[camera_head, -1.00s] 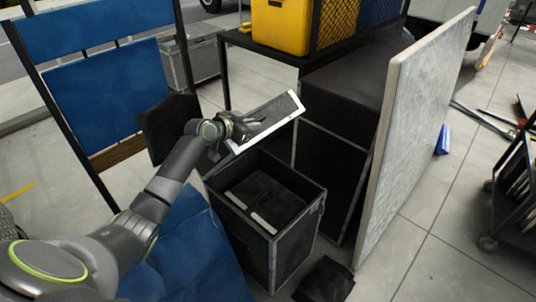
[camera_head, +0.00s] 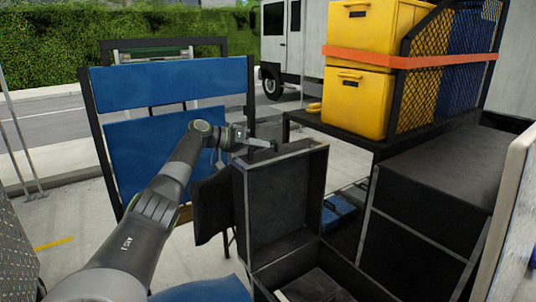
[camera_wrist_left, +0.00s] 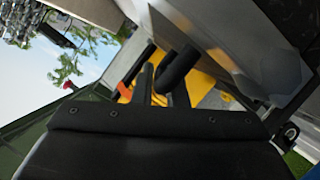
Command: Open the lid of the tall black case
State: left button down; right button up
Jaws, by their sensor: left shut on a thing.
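The tall black case (camera_head: 262,282) stands at the bottom centre of the head view, with its top open. Its lid (camera_head: 288,195) stands about upright at the back of the opening, its dark inner face toward me. Dark contents with a pale strip show inside the case. My left gripper (camera_head: 258,146) is shut on the lid at its upper left edge. In the left wrist view the gripper's dark fingers (camera_wrist_left: 165,80) show beside a grey panel (camera_wrist_left: 235,45), probably the lid. The exact grip is partly hidden. My right gripper is in neither view.
A blue folding chair (camera_head: 165,85) stands behind my left arm. Yellow cases (camera_head: 370,65) with an orange strap sit on a black cart at back right. A large black box (camera_head: 430,200) and a pale panel (camera_head: 508,215) stand close on the right.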

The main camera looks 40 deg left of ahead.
pick_arm(q)
jog(key=shift+w+a+f, duration=0.15)
jog(key=shift+a+f, duration=0.2)
jog(key=shift+a, duration=0.15)
jog(key=shift+d, duration=0.1)
jog(key=c, duration=1.5)
grip_release()
jog(key=shift+w, duration=0.1)
jog(key=shift+o, duration=0.2)
jog(key=shift+r, duration=0.1)
jog(key=shift+a, duration=0.2)
jog(key=b+v, duration=0.5)
jog(key=v, duration=1.2)
